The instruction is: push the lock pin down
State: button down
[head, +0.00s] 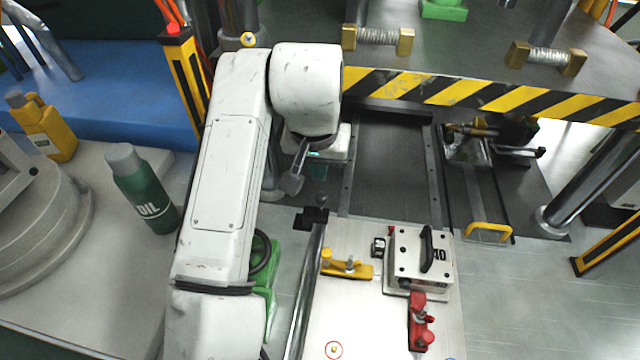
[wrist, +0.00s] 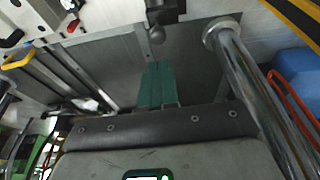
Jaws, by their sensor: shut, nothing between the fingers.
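My gripper (head: 318,173) is below the white wrist of my arm, above the grey machine bed. In the wrist view its green fingers (wrist: 157,85) are together, with nothing between them. Beyond the fingertips and apart from them in that picture is a dark fitting with a rounded grey knob (wrist: 156,33), which may be the lock pin. A small black fitting (head: 312,216) at the far left corner of the pale plate looks like the same part. I cannot tell how far down the pin is, nor the exact height of my fingers above it.
The pale plate (head: 345,310) carries a mould block (head: 408,262) with a black handle, a yellow clamp (head: 346,266) and a red clamp (head: 420,322). A chrome column (wrist: 245,85) stands right of my fingers in the wrist view. A striped press beam (head: 440,88) crosses behind.

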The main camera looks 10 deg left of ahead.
aim_at(320, 200)
jog(key=x, duration=0.5)
jog(key=shift+s+f+p, duration=0.25)
jog(key=shift+s+p, duration=0.15)
jog(key=shift+f, duration=0.55)
jog(key=shift+s+f, duration=0.1)
jog(key=shift+f, duration=1.35)
jog(key=shift+r, duration=0.35)
notch_tip(320, 200, up, 4)
jog(key=p, duration=0.3)
jog(key=shift+p, duration=0.4)
jog(key=b+v, duration=0.2)
jog(key=v, duration=0.7)
jog(key=shift+r, duration=0.45)
